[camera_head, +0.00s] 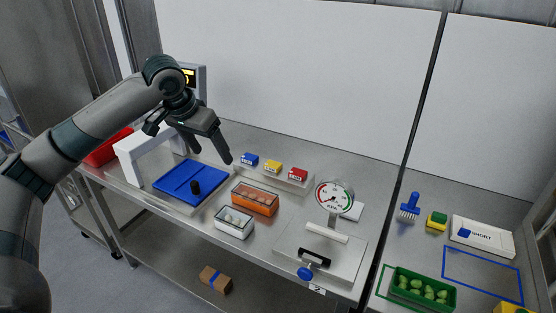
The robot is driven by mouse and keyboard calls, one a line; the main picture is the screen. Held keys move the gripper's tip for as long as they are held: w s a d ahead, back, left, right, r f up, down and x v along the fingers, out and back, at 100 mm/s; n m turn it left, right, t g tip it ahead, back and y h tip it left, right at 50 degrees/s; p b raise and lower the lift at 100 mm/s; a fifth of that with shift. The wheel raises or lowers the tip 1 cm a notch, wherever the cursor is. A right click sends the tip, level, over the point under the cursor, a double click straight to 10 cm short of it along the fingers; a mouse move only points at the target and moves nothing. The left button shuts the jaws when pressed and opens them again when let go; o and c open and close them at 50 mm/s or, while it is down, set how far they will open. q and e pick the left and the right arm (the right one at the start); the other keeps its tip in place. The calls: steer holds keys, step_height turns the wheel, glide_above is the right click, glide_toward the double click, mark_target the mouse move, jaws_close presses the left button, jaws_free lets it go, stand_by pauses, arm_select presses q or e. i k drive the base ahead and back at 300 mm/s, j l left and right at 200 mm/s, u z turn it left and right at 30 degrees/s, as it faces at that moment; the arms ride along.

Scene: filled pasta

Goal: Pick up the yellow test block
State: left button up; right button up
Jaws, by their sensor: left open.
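The yellow test block (272,167) sits in a pale holder on the steel table, between a blue block (249,159) and a red block (297,174). My left gripper (212,156) is open and empty, with its fingers pointing down. In the picture it is left of the blocks, above the back of the blue tray (175,180). It is apart from the yellow block. My right gripper is not in view.
An orange bin (255,199) and a clear-walled bin (234,222) stand in front of the blocks. A dial gauge (334,196) on a steel plate is to the right. A white arch (130,157) stands left. Green crate (422,290) and brush (410,208) are far right.

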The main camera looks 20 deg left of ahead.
mark_target(270, 165)
steer(key=i, duration=0.9)
